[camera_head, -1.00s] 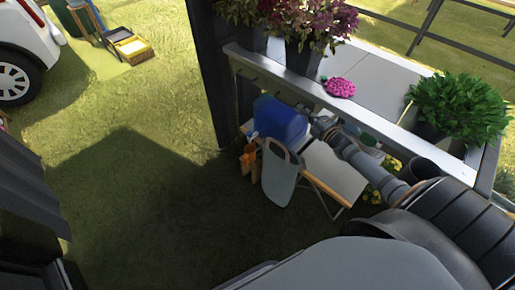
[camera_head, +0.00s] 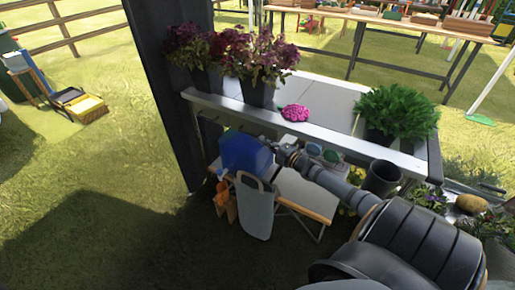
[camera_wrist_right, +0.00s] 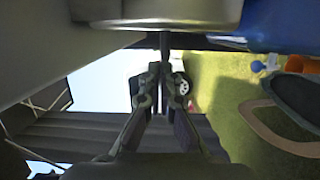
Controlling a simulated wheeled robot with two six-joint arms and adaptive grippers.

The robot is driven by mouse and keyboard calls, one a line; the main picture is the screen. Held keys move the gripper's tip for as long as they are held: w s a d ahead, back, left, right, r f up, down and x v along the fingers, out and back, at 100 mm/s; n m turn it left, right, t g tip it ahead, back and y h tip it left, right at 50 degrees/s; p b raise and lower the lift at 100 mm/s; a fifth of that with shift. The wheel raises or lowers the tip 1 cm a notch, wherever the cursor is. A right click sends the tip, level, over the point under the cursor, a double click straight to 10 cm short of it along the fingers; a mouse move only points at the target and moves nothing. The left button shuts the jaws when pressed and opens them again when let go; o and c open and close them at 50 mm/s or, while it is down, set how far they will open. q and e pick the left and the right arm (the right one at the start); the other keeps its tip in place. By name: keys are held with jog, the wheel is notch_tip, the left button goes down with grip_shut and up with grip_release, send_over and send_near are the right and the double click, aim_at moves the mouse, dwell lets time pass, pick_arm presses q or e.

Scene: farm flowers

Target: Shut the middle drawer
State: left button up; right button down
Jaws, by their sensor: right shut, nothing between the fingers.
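No drawer shows clearly in either view, so I cannot tell how far the middle drawer is open. My right gripper (camera_head: 284,153) is by the front of the potting table, under its pale front rail (camera_head: 260,112) and beside a blue container (camera_head: 245,155). In the right wrist view the fingers (camera_wrist_right: 160,85) are shut with nothing between them. A dark upright bar (camera_wrist_right: 165,48) lies just beyond the fingertips; I cannot tell whether they touch it. My left gripper is not in view.
A dark post (camera_head: 160,90) stands left.

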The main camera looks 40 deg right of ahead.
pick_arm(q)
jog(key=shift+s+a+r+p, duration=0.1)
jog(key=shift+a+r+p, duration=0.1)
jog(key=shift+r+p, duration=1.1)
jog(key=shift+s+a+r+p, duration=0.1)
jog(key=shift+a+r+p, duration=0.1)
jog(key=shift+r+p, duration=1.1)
pick_arm(e)
jog(key=s, duration=1)
jog(key=shift+d, duration=0.2)
